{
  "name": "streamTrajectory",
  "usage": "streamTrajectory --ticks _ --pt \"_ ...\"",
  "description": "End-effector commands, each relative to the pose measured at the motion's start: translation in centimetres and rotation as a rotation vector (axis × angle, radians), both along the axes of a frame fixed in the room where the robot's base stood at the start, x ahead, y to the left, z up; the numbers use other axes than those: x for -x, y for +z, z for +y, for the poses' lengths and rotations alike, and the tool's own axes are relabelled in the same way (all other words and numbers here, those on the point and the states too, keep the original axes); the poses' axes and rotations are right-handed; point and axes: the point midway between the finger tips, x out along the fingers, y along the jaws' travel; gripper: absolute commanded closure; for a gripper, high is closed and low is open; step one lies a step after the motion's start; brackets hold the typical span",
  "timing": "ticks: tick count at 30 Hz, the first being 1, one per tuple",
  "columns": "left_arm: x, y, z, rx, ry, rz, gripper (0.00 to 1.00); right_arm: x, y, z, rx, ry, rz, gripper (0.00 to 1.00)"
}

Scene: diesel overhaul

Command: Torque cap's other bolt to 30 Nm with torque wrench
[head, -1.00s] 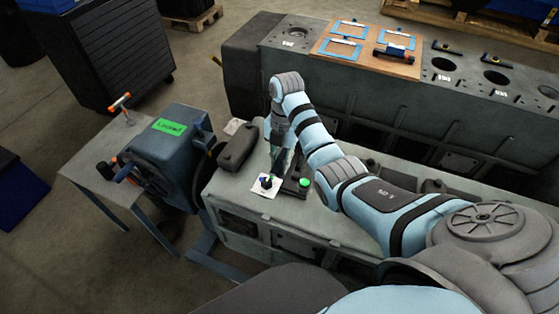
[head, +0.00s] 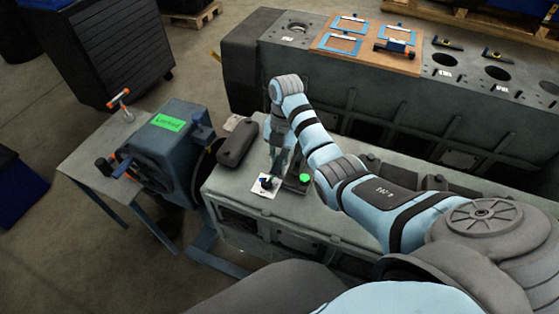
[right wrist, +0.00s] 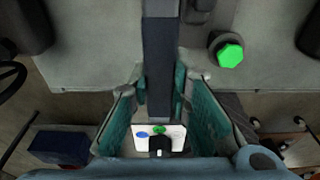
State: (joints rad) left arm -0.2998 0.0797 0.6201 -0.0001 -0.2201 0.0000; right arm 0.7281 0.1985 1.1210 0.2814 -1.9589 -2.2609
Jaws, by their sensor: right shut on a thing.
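My right gripper (head: 277,166) is low over the grey engine block top (head: 350,219). In the right wrist view its teal fingers (right wrist: 160,112) stand either side of a dark grey bar (right wrist: 158,60), which I take for the torque wrench. A white plate (right wrist: 173,131) with blue and green marks and a black knob shows between the fingers; it also shows in the head view (head: 258,191). A green-topped bolt (head: 304,178) stands right of the gripper, apart from it; it also shows in the wrist view (right wrist: 229,54). The arm partly hides the cap. My left gripper is not in view.
A blue unit with a green "Locked" label (head: 167,122) stands left of the block. A side table (head: 92,165) holds an orange-handled tool (head: 119,98). A dark rounded part (head: 238,143) lies behind the gripper. A second block with a wooden board (head: 368,59) is at the back.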

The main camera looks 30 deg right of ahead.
Motion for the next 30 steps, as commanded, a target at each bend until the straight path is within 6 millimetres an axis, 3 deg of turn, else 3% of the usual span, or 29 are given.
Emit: streamTrajectory --ticks 30 --pt "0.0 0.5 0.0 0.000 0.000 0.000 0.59 -1.3 -0.3 1.2 0.010 -0.003 -0.020 1.00"
